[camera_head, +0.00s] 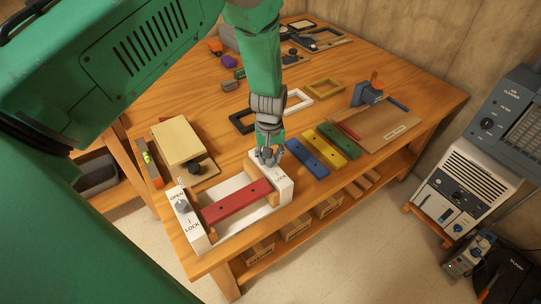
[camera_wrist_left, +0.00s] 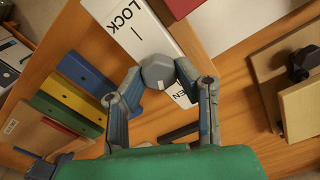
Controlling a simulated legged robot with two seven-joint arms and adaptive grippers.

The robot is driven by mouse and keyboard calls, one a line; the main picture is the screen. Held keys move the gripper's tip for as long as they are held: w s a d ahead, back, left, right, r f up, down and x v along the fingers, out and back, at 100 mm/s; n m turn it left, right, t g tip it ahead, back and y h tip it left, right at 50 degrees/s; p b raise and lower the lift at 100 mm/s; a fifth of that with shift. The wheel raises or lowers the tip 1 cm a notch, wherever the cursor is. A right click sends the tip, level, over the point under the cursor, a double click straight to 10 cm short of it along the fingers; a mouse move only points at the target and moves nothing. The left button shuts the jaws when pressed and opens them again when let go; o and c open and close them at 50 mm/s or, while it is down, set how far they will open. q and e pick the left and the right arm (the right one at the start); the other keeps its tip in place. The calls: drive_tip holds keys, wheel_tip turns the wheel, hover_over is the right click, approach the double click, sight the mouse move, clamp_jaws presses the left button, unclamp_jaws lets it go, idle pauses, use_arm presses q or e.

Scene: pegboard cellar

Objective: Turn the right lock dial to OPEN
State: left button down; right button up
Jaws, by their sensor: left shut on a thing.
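The fixture has a white right end block (camera_head: 283,194) with a LOCK label, also in the left wrist view (camera_wrist_left: 143,28). The right lock dial (camera_wrist_left: 158,70) is a grey faceted knob on this block. The left lock dial (camera_head: 182,206) sits on the left end block. My right gripper is not in view.
A red bar (camera_head: 236,203) lies between the end blocks. Blue (camera_head: 307,157), yellow and green bars lie to the right. A yellow block (camera_head: 180,141) stands to the left. Black (camera_head: 242,121), white and yellow frames lie behind. The bench's front edge is close to the fixture.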

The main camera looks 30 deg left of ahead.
use_arm(q)
drive_tip(key=n, duration=0.4)
drive_tip(key=shift+s+d+f+n, duration=0.2)
drive_tip(key=shift+s+n, duration=0.1)
drive_tip(key=shift+n, duration=0.1)
idle(0.4)
drive_tip(key=c, duration=1.2)
unclamp_jaws()
drive_tip(key=shift+w, duration=0.15)
drive_tip(key=shift+r, duration=0.1)
drive_tip(key=shift+w+r, duration=0.1)
drive_tip(key=shift+r, duration=0.4)
wheel_tip(320, 180, up, 11)
drive_tip(key=shift+f, duration=0.1)
